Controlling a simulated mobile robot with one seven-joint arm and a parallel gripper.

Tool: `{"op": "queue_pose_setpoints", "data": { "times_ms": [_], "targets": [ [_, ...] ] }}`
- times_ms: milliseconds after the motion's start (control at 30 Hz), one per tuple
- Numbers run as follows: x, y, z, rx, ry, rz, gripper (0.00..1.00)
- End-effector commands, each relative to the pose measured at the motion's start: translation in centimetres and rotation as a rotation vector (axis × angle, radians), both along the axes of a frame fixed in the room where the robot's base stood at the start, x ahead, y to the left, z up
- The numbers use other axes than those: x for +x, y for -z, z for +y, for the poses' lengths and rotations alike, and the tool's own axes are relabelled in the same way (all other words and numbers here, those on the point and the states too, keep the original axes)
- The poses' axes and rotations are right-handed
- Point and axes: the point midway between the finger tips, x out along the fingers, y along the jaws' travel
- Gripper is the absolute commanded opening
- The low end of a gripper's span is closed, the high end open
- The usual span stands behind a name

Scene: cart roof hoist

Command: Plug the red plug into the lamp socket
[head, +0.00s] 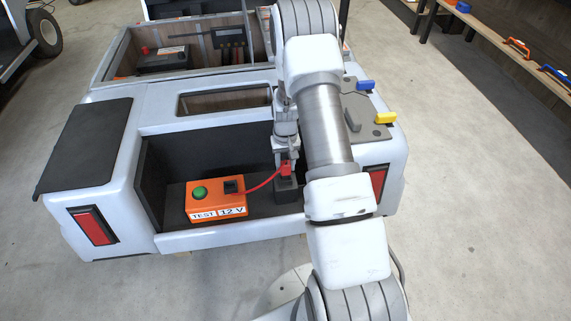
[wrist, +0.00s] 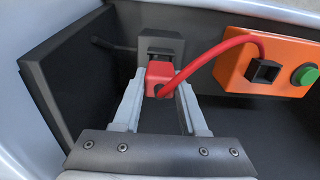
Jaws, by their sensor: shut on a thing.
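The red plug (head: 286,168) is held between the two fingers of my gripper (head: 285,160), low in the open rear bay. The wrist view also shows the plug (wrist: 158,72) between the fingertips of my gripper (wrist: 160,84). A dark block (head: 287,191), likely the lamp socket, stands right by the plug, and it also shows in the wrist view (wrist: 160,45). The plug overlaps the block's face; I cannot tell whether it is seated. A red cable (head: 262,184) runs from the plug to the orange test box (head: 217,198).
The test box has a green button (head: 200,192), a black socket and a "TEST 12 V" label. The bay's dark side panel (wrist: 70,75) is close to my gripper.

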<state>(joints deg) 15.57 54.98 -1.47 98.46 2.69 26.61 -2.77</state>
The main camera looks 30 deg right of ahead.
Motion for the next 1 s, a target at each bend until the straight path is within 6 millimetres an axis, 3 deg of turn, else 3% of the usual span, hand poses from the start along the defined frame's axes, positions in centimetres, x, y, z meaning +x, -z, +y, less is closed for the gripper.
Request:
{"op": "queue_pose_setpoints", "data": {
  "times_ms": [967, 1000],
  "targets": [
    [0.0, 2.6, 0.0, 0.0, 0.0, 0.0, 0.0],
    [0.0, 2.5, 0.0, 0.0, 0.0, 0.0, 0.45]
  ]
}}
